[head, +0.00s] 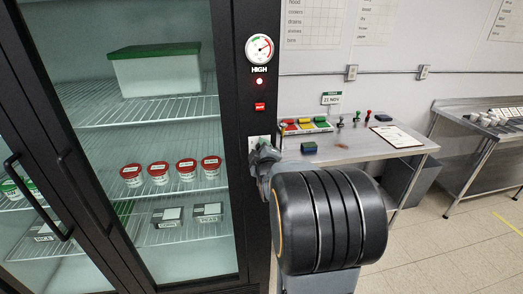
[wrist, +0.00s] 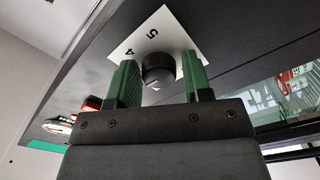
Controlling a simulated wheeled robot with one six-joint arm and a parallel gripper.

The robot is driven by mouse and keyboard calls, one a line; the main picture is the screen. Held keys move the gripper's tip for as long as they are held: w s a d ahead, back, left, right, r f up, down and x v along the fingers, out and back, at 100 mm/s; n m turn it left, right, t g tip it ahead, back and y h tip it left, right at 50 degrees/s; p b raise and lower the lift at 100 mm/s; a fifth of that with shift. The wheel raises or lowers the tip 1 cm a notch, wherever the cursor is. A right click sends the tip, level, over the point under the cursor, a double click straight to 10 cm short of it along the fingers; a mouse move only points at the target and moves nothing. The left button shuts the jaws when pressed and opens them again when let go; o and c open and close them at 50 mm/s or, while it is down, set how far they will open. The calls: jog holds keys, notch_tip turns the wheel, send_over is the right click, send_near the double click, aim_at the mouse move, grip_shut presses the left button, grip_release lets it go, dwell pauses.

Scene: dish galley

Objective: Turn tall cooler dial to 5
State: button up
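The tall cooler's dial (wrist: 158,70) is a dark round knob on a white plate (wrist: 188,42) marked 4 and 5 in the wrist view. My gripper (wrist: 161,78) has its two green fingers apart, one on each side of the knob; I cannot tell whether they touch it. A small light mark shows on the knob's lower edge, but I cannot tell which number it is set to. In the head view the pale dial plate (head: 257,141) sits on the tall cooler's black frame (head: 256,190), and my gripper (head: 261,158) covers the knob.
The glass door (head: 150,235) is left. A steel table (head: 350,152) with coloured trays and stamps stands right. Open floor lies beyond.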

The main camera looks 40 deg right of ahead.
jog(key=c, duration=0.6)
jog(key=shift+f, duration=0.1)
jog(key=shift+b, duration=0.4)
jog(key=shift+f+m+b, duration=0.1)
jog(key=shift+m+b, duration=5.05)
jog(key=shift+m, duration=7.05)
